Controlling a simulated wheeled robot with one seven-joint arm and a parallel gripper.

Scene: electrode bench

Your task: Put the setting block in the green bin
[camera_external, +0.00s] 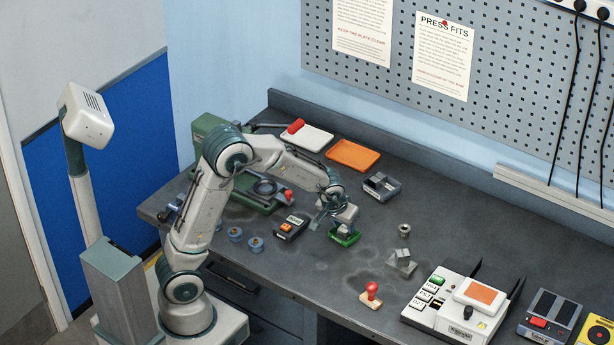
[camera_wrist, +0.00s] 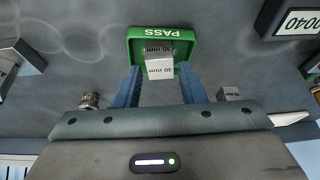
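The green bin (camera_wrist: 191,52), marked PASS, is at the top middle of the wrist view. In the external view the green bin (camera_external: 345,240) sits on the bench below my gripper. The grey setting block (camera_wrist: 160,68), marked 30 mm, is in the bin, its near part between my fingertips. My gripper (camera_wrist: 160,76) is over the bin's near edge with its two blue fingers apart, and a narrow gap shows on each side of the block. In the external view my gripper (camera_external: 341,217) is low over the bin and hides much of it.
A black display box (camera_external: 291,227) stands close left of the bin. A grey divided tray (camera_external: 381,186) is behind it. Metal pieces (camera_external: 402,262) and a red-knobbed stamp (camera_external: 372,294) lie to the right. An orange tray (camera_external: 352,154) is at the back.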

